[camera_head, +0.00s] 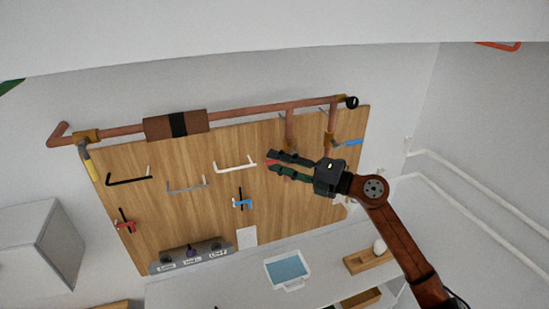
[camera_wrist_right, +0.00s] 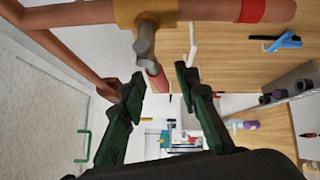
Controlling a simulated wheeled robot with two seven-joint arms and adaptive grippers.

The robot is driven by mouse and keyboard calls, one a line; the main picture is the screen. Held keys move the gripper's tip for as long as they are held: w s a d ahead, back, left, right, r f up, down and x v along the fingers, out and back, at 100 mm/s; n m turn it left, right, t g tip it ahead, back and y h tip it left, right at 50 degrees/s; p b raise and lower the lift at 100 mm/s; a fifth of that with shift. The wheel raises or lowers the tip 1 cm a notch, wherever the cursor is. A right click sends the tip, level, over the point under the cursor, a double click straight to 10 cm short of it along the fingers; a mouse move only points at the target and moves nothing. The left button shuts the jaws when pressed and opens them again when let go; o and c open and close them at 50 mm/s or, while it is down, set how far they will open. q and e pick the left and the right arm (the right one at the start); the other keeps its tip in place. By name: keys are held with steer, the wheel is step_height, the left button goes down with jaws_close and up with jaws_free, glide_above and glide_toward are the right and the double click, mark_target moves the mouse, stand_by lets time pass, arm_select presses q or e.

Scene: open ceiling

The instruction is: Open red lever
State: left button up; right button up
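The red lever (camera_wrist_right: 155,76) hangs from a grey valve stem (camera_wrist_right: 145,42) under a brass fitting on the copper pipe in the right wrist view. My right gripper (camera_wrist_right: 158,86) is open, with one fingertip on each side of the lever's end. Small gaps seem to show between the lever and the fingers; contact cannot be told. In the head view my right gripper (camera_head: 269,163) reaches left in front of the wooden board, and a small bit of red shows between its fingers. The rest of the lever is hidden there. My left gripper is not in view.
Copper pipe (camera_head: 230,113) runs along the top of the wooden board (camera_head: 285,205). A blue lever (camera_head: 347,142), a white handle (camera_head: 235,165) and a black-and-blue tool (camera_head: 242,201) are nearby. A counter with a blue tray (camera_head: 287,269) lies below.

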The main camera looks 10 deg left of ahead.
steer(key=shift+w+a, duration=0.15)
steer(key=shift+a, duration=0.45)
steer(key=shift+c, duration=0.7)
jaws_close()
